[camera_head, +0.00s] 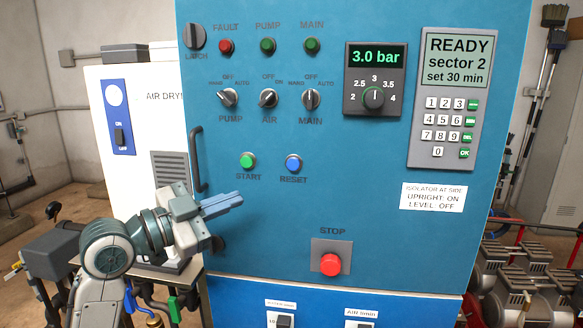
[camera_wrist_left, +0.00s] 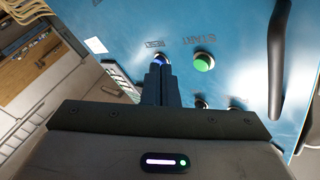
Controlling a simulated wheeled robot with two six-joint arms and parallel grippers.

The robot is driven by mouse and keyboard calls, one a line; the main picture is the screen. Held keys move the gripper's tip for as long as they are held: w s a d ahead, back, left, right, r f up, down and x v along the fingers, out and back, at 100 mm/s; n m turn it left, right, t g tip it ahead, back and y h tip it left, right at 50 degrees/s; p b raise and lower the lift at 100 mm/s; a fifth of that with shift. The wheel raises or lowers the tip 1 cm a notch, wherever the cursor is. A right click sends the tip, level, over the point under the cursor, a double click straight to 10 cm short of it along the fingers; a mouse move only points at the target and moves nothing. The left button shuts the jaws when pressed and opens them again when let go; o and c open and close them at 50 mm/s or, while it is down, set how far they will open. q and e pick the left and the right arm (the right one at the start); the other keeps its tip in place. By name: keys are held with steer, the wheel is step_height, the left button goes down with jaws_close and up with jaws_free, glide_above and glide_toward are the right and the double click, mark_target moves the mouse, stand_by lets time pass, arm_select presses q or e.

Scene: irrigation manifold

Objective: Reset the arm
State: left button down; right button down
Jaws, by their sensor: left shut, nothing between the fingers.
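My left gripper (camera_head: 236,199) is shut and empty in front of the blue control panel (camera_head: 300,230), below the green START button (camera_head: 247,161) and left of the blue RESET button (camera_head: 293,163). In the left wrist view its closed fingers (camera_wrist_left: 158,80) point toward the panel. Their tips overlap the RESET button (camera_wrist_left: 161,59), which is partly hidden behind them. The START button (camera_wrist_left: 203,60) shows clear to their right. I cannot tell from the wrist view alone whether the tips touch the panel. My right gripper is not in view.
A red STOP button (camera_head: 331,264) sits lower on the panel. A black handle (camera_head: 197,160) stands out near its left edge. Selector switches, a pressure dial (camera_head: 374,98) and a keypad (camera_head: 447,127) with a READY screen are higher up. A white air dryer (camera_head: 130,150) stands at left.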

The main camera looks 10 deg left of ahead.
arm_select(q)
steer(key=s+a+f+n+g+y, duration=0.1)
steer(key=s+f+n+y, duration=0.15)
steer(key=f, duration=0.75)
steer(key=s+a+f+n+g+y, duration=0.1)
steer(key=s+f+n+y, duration=0.15)
steer(key=f, duration=0.75)
steer(key=s+a+f+n+g+y, duration=0.1)
steer(key=s+f+n+y, duration=0.2)
steer(key=f, duration=0.8)
steer(key=s+a+f+n+g+y, duration=0.3)
steer(key=s+f, duration=0.5)
steer(key=s, duration=0.3)
steer(key=s+a+f+n+g+y, duration=0.35)
steer(key=s+f, duration=0.45)
steer(key=s, duration=0.3)
step_height(320, 180, down, 30)
steer(key=a+f+g, duration=0.1)
steer(key=a+g, duration=0.1)
steer(key=a, duration=0.1)
steer(key=s+f+b, duration=0.1)
steer(key=s+f, duration=1.7)
steer(key=f, duration=0.1)
steer(key=shift+s+a+f+g+h, duration=0.25)
steer(key=shift+a+g+h, duration=0.1)
steer(key=shift+a+g, duration=0.1)
